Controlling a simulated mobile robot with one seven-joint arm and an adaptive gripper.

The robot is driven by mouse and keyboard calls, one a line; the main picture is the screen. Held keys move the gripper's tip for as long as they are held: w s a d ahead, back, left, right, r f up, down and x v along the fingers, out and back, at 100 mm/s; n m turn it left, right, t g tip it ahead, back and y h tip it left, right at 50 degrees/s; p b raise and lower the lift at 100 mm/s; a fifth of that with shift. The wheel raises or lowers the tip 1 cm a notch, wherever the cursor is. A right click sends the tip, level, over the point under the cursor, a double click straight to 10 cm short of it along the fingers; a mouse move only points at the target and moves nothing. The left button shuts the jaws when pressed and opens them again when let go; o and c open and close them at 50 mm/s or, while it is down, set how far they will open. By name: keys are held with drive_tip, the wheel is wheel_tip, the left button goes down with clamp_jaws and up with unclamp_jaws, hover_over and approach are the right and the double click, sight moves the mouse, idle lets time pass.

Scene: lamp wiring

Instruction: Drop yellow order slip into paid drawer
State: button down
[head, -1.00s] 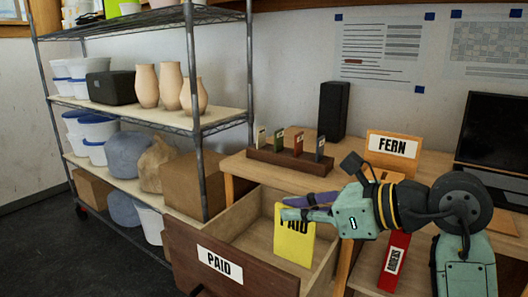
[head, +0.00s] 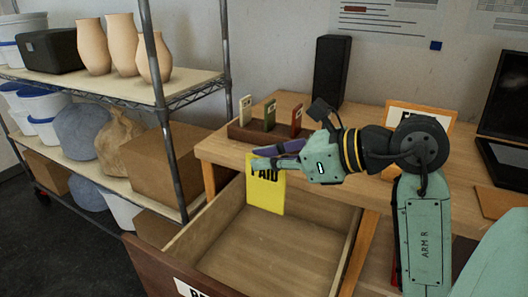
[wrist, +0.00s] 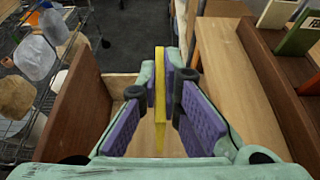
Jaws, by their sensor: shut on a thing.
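My gripper (head: 278,155) is shut on the yellow order slip (head: 266,195), which hangs upright below the fingers with its "PAID" print partly covered by them. The slip hangs at the back of the open paid drawer (head: 270,255), apart from the drawer floor as far as I can tell. In the wrist view the slip (wrist: 160,85) shows edge-on between the purple finger pads (wrist: 160,105). The drawer is pulled out and looks empty. Its front label (head: 190,288) is cut off at the picture's lower edge.
A wooden rack (head: 250,133) with several coloured slips stands on the desk (head: 222,148) behind the gripper. A black speaker (head: 331,68) stands behind it. A wire shelf (head: 165,100) with vases and buckets is close on the left. The drawer's inside is free.

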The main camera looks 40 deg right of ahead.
drive_tip(key=b, duration=0.1)
hover_over(268, 209)
drive_tip(key=shift+w+d+f, duration=0.1)
drive_tip(key=shift+f, duration=1.2)
drive_tip(key=shift+w+f, duration=0.1)
drive_tip(key=shift+f, duration=1.2)
drive_tip(key=c, duration=1.7)
unclamp_jaws()
drive_tip(key=v, duration=1.2)
drive_tip(key=shift+d, duration=0.1)
